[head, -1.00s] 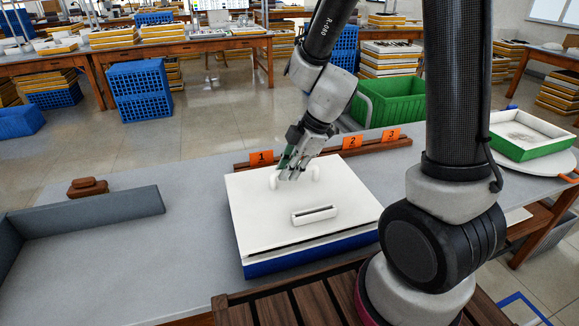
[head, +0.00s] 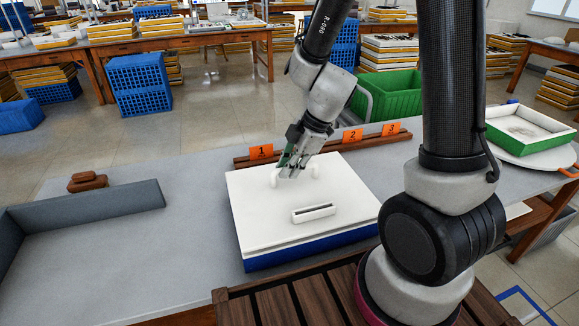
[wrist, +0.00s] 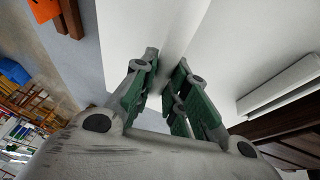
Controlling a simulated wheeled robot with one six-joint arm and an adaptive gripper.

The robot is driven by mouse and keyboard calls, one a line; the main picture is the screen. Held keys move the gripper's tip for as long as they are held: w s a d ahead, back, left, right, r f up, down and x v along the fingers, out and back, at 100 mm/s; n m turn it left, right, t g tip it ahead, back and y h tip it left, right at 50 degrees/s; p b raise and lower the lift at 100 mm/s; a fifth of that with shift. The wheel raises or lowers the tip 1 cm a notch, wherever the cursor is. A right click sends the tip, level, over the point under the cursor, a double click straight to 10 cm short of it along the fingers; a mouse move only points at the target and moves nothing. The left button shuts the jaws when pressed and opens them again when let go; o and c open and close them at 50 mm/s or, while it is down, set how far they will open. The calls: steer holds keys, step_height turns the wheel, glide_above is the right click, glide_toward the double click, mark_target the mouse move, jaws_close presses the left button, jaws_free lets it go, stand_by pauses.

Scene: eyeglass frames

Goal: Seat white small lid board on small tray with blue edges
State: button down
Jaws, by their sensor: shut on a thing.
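The white lid board (head: 262,212) lies over the tray with blue edges (head: 300,251) on the grey table. My gripper (head: 289,172) is shut on the handle from above. In the wrist view my green-padded fingers (wrist: 165,92) come down close to the white board (wrist: 130,35). The fingers hide most of the handle. The board looks level, with its front edge against the blue side and no dark gap showing there.
A wooden rail with orange number markers (head: 261,151) runs behind the tray. A grey angled barrier (head: 100,215) and brown blocks (head: 88,181) are to the left. A green-edged tray (head: 530,133) sits at the right. The table between barrier and tray is clear.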

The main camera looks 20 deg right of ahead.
steer(key=shift+f, duration=0.75)
steer(key=c, duration=1.3)
jaws_free()
steer(key=shift+c, duration=0.2)
steer(key=shift+r, duration=0.15)
steer(key=v, duration=1.1)
steer(key=shift+d+r, duration=0.2)
steer(key=shift+r, duration=0.15)
